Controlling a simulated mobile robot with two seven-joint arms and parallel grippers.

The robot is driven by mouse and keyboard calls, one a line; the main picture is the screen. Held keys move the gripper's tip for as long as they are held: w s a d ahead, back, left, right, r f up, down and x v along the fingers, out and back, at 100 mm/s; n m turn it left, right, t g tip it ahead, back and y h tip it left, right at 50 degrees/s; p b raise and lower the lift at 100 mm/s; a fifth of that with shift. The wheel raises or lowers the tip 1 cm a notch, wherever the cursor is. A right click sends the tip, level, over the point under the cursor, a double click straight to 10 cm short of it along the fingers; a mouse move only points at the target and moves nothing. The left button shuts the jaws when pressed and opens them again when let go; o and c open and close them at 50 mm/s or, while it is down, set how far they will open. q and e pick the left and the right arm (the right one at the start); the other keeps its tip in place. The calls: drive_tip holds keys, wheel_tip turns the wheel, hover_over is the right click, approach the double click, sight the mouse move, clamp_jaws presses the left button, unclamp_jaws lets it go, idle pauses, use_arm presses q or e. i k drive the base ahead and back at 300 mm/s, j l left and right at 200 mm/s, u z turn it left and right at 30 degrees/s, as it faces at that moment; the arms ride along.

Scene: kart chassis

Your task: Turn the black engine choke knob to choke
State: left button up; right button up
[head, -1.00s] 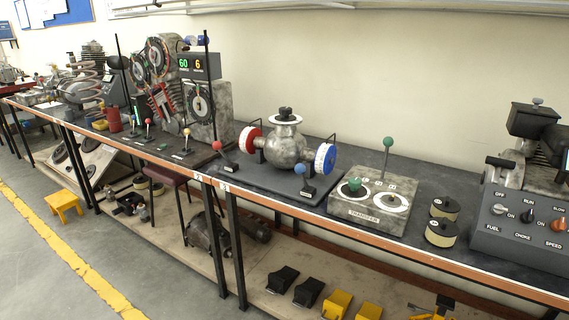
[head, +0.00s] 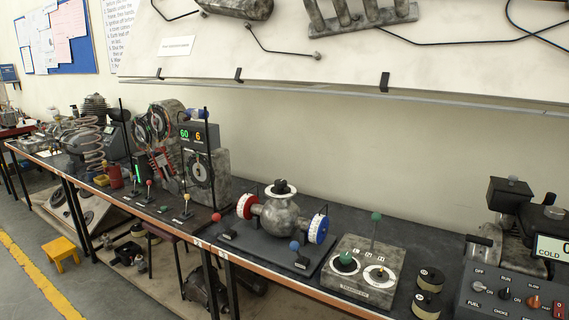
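The black choke knob (head: 505,293) is the middle knob on the dark grey control panel (head: 487,304) at the lower right of the head view. It sits below the "RUN" label. Neither of my grippers is in view.
Left of the panel stand black-and-yellow round blocks (head: 427,292), a grey transfer box (head: 362,273) with a green-balled lever and a differential model (head: 281,214). An engine (head: 505,212) and a "COLD" display (head: 552,248) stand behind the panel.

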sight(505, 294)
drive_tip(key=z, duration=1.5)
